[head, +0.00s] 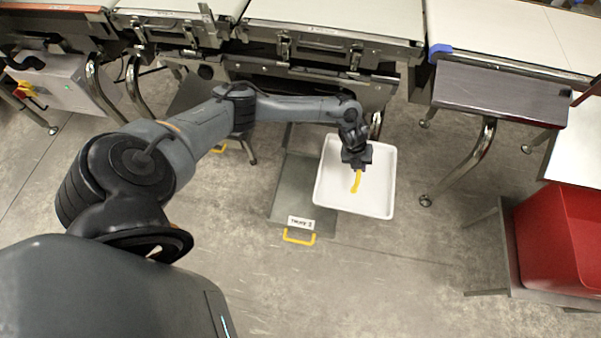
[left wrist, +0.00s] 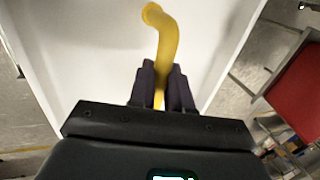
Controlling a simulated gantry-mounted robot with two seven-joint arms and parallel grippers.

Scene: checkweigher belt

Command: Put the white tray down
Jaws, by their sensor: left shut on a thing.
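The white tray (head: 376,195) is a shallow square tray with a raised rim, right of centre in the head view. It fills much of the left wrist view (left wrist: 95,40). A curved yellow bar (head: 356,183) shows over the tray's inside; its bent end is clear in the left wrist view (left wrist: 162,35). My left gripper (head: 357,168) is over the tray and shut on this yellow bar. I cannot tell how the bar joins the tray, or whether the tray hangs or rests. My right gripper is not in view.
A grey plate (head: 290,187) with a label and a yellow handle (head: 299,238) lies partly under the tray's left side. Conveyor sections (head: 330,25) run along the back. A red bin (head: 555,235) stands at right. The floor in front is clear.

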